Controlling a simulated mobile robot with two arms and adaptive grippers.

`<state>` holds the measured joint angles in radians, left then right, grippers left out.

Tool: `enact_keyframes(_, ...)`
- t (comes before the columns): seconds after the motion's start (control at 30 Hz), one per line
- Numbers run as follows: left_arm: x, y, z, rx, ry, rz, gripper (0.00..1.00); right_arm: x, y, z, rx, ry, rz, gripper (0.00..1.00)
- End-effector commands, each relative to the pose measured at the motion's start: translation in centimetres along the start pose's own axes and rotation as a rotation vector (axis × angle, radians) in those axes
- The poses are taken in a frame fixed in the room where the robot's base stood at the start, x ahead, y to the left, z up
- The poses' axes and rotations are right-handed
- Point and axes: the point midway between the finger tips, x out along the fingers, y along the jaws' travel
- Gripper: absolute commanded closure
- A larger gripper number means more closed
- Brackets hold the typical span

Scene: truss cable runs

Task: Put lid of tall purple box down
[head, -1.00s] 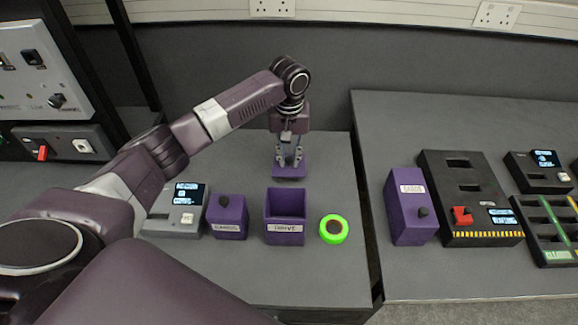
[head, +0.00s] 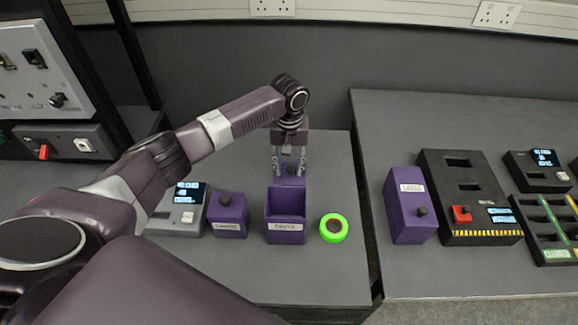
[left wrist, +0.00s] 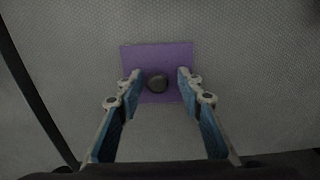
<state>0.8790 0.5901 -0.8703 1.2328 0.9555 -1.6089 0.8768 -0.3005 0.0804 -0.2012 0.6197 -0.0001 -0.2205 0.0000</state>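The open purple box (head: 285,226) stands lidless on the left table, a white label on its front. Its purple lid (head: 290,181) lies flat on the table just behind the box, with its dark round knob up. The lid also shows in the left wrist view (left wrist: 157,54), with the knob (left wrist: 157,84) in its middle. My left gripper (head: 289,166) is over the lid, pointing down. Its fingers are spread on either side of the knob with clear gaps, so it is open and empty. My right gripper is not in view.
A smaller purple box (head: 228,216) with a knob and a grey device (head: 178,212) stand left of the open box. A green tape roll (head: 334,228) lies to its right. Another purple box (head: 410,206) and a black panel (head: 470,198) stand on the right table, across a gap.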

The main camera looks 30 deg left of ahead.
Motion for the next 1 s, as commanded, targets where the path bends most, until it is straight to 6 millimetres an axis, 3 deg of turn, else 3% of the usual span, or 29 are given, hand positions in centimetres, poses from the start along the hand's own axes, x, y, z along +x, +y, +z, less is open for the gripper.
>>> enact_keyframes(0.27, -0.9, 0.0, -0.1, 0.0, 0.002, 0.002, 0.65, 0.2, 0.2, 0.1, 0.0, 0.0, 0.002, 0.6)
enact_keyframes(0.7, -9.6, 0.1, -0.1, 0.0, 0.002, 0.003, 0.65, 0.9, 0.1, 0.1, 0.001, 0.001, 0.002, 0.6)
enact_keyframes(1.0, -12.2, 0.0, 0.0, 0.0, -0.001, 0.0, 0.65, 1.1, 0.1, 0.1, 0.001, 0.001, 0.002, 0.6)
